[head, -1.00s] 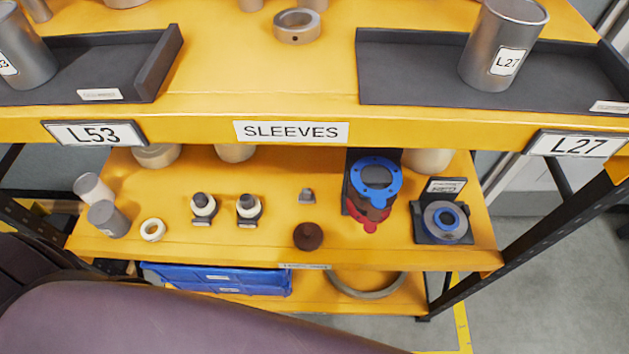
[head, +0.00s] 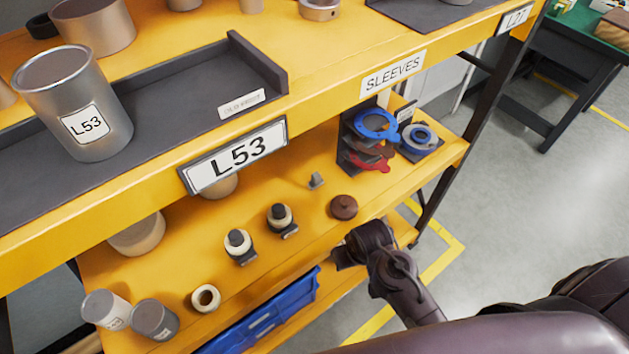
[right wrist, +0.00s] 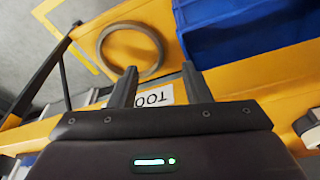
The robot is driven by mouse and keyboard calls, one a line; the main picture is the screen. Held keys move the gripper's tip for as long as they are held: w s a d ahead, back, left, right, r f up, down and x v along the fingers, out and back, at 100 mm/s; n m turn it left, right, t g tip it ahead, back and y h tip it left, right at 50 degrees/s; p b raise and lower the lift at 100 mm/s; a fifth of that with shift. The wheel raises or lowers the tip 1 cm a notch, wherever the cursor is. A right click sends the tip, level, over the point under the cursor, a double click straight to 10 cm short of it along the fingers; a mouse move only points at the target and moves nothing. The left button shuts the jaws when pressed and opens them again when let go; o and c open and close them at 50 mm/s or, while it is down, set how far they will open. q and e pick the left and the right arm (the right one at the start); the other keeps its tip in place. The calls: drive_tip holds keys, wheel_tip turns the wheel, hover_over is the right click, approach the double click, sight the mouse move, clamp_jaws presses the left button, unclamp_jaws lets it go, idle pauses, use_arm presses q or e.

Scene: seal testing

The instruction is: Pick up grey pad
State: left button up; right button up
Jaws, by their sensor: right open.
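A small grey piece (head: 316,180) stands on the yellow lower shelf in the head view, behind the dark brown round piece (head: 344,207). It is the likeliest grey pad, but it is too small to be sure. My right gripper (head: 340,257) is at the front edge of that shelf, apart from both pieces. In the right wrist view its two fingers (right wrist: 159,78) are spread with nothing between them. The grey piece does not show there. My left gripper is not in view.
Two black-capped pale pieces (head: 238,243) (head: 280,216), a pale ring (head: 205,298) and grey cylinders (head: 155,319) share the shelf. Blue and red flanges stand on a dark stand (head: 350,155). The upper shelf edge (head: 330,110) overhangs. A blue bin (head: 265,318) sits below.

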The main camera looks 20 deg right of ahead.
sight(316, 174)
drive_tip(key=w+r+m, duration=0.2)
drive_tip(key=w, duration=0.1)
drive_tip(key=w+r+m, duration=0.2)
drive_tip(key=w, duration=0.2)
drive_tip(key=w+r+m, duration=0.2)
drive_tip(key=w, duration=0.2)
drive_tip(key=shift+d+r+m+g, duration=0.2)
drive_tip(key=shift+m+g, duration=0.1)
drive_tip(key=shift+g, duration=0.1)
drive_tip(key=w+r+m, duration=0.1)
drive_tip(key=w+m, duration=0.1)
drive_tip(key=w, duration=0.2)
drive_tip(key=w+a+r+m+g, duration=0.1)
drive_tip(key=w+r+m, duration=0.1)
drive_tip(key=w+m, duration=0.1)
drive_tip(key=w+a+r+m, duration=0.1)
drive_tip(key=w+m, duration=0.1)
drive_tip(key=w, duration=0.4)
drive_tip(key=shift+a+r+m+g, duration=0.1)
drive_tip(key=shift+r+m+g, duration=0.2)
drive_tip(key=shift+r+g, duration=0.1)
drive_tip(key=f, duration=0.3)
drive_tip(key=f+p, duration=0.1)
drive_tip(key=f, duration=0.2)
drive_tip(key=shift+s+f, duration=0.2)
drive_tip(key=shift+f, duration=0.6)
drive_tip(key=shift+c, duration=0.2)
clamp_jaws()
